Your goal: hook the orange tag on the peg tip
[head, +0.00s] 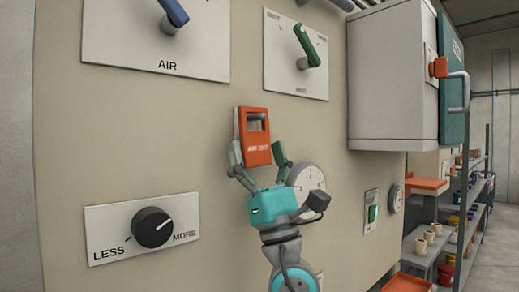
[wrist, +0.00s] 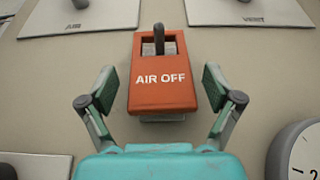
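The orange tag (wrist: 163,92), lettered AIR OFF, is upright against the beige panel in the wrist view. It also shows in the head view (head: 256,150). A dark peg (wrist: 159,40) stands in the window near its top, and the peg's end overlaps the tag's upper edge. The tag appears to hang on the peg; how deep it sits I cannot tell. My gripper (wrist: 160,88) is open, with one finger on each side of the tag and a visible gap to both edges. In the head view my gripper (head: 258,154) is just below the tag.
The AIR plate with a blue lever (head: 174,12) is at upper left, and a green lever (head: 307,46) is at upper right. A black knob (head: 152,227) is at lower left. A round gauge (head: 308,180) sits close behind my gripper. A grey cabinet (head: 385,75) juts out right.

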